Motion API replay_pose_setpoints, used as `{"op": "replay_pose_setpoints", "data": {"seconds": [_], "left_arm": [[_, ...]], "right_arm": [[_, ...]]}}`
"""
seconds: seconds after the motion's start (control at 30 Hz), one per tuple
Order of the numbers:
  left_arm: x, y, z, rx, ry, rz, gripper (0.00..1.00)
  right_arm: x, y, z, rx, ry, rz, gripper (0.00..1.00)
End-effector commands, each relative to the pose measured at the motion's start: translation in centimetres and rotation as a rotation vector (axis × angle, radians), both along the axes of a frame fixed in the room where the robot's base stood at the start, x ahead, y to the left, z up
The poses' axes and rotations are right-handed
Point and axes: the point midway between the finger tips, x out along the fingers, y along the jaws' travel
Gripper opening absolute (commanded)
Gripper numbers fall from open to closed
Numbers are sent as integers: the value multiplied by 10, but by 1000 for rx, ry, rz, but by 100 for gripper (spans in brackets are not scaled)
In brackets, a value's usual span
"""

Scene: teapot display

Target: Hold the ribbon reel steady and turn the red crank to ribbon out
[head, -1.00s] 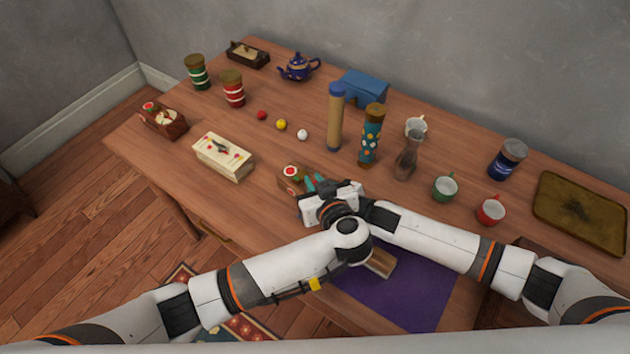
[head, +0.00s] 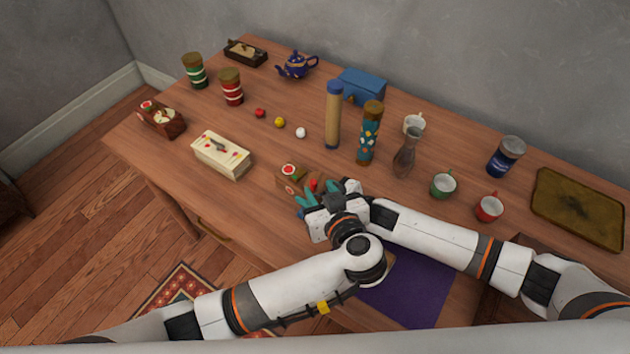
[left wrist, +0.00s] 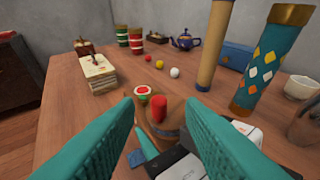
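The ribbon reel (head: 291,180) is a small brown wooden piece with a red-and-white round mark, near the front middle of the table. Its red crank (head: 313,184) stands up beside my grippers. In the left wrist view the crank knob (left wrist: 159,106) shows between the teal fingers of my left gripper (left wrist: 160,100), which is open and apart from it. In the head view my left gripper (head: 308,202) is in front of the reel. My right gripper (head: 340,187) is close to the reel's right side, mostly hidden; whether it grips the reel cannot be seen.
A purple mat (head: 412,292) lies at the front, partly under my arms. A tan tube (head: 333,120) and a patterned tube (head: 368,140) stand behind the reel, with a glass vase (head: 404,158) to the right. A cream box (head: 221,155) is at left. Bare tabletop lies between box and reel.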

Motion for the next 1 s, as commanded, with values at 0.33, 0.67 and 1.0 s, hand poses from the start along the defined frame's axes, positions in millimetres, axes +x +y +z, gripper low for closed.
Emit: {"op": "replay_pose_setpoints", "data": {"seconds": [0.33, 0.67, 1.0], "left_arm": [[-53, -17, 23, -2, -1, 0, 36], [-60, -18, 27, 0, -1, 1, 36], [-42, -3, 58, 40, -167, 69, 37]], "right_arm": [[1, -1, 0, -2, 0, -3, 26], [1, -1, 0, -2, 0, -3, 26], [1, -1, 0, -1, -1, -2, 26]]}}
